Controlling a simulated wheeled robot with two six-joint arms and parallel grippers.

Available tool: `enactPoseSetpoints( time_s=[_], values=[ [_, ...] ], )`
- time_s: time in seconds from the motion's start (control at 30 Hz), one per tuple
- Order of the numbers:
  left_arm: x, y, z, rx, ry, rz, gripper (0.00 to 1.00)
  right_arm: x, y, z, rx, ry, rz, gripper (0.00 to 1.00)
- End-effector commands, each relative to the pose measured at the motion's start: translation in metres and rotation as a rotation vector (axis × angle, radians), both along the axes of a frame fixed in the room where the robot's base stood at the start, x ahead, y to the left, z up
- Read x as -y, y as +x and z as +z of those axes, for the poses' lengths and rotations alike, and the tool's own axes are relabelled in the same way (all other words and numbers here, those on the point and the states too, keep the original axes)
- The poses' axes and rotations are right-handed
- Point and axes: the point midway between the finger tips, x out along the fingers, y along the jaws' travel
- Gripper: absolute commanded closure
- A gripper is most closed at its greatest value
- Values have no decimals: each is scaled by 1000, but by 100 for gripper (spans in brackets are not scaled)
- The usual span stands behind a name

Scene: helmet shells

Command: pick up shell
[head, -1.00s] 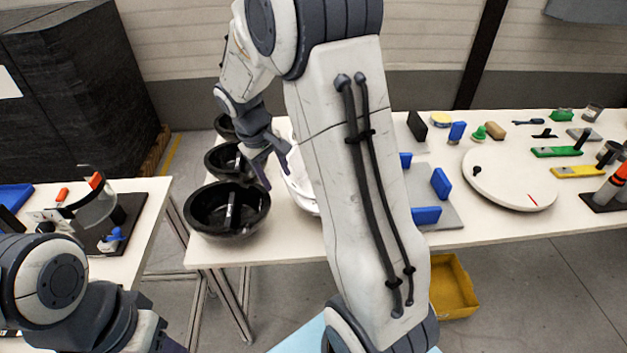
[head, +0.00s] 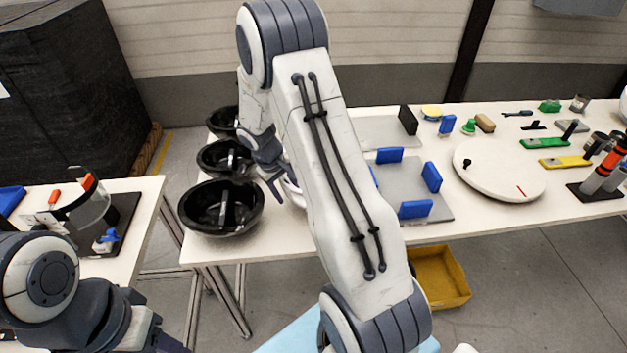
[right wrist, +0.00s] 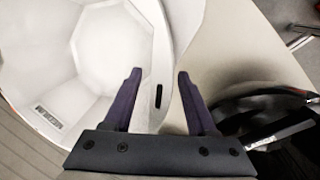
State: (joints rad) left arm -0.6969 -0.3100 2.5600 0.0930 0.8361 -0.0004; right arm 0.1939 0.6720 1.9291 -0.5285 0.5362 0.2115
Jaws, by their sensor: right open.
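A white helmet shell (right wrist: 98,48) fills the left of the right wrist view, with its hollow inside and a dark slot near its rim showing. In the head view only a sliver of the white shell (head: 292,192) shows; my right arm hides the rest. My right gripper (right wrist: 158,75) is open and empty, its purple fingers either side of the shell's rim wall. One finger is over the hollow, the other over the outer side. Contact cannot be told. The right gripper (head: 274,188) also shows small in the head view. My left arm is at lower left, its fingertips cut off.
Three black shells stand in a row at the table's left end; the nearest (head: 221,207) is beside my right gripper. A grey plate with blue blocks (head: 415,209) and a white disc (head: 500,170) lie to the right. A yellow bin (head: 440,277) is on the floor.

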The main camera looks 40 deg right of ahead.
Motion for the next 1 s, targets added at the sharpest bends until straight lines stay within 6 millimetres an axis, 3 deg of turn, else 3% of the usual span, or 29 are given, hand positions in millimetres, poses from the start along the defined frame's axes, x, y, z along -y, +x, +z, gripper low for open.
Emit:
enactPoseSetpoints(
  time_s=[0.17, 0.23, 0.33, 1.0],
  values=[
    [0, 0, 0, 0, 0, 0, 50, 0, 0, 0, 1, 0, 0, 43],
    [0, 0, 0, 0, 0, 0, 50, 0, 0, 0, 1, 0, -1, 62],
    [0, 0, 0, 0, 0, 0, 50, 0, 0, 0, 1, 0, 0, 100],
    [0, 0, 0, 0, 0, 0, 50, 0, 0, 0, 1, 0, 0, 100]
  ],
)
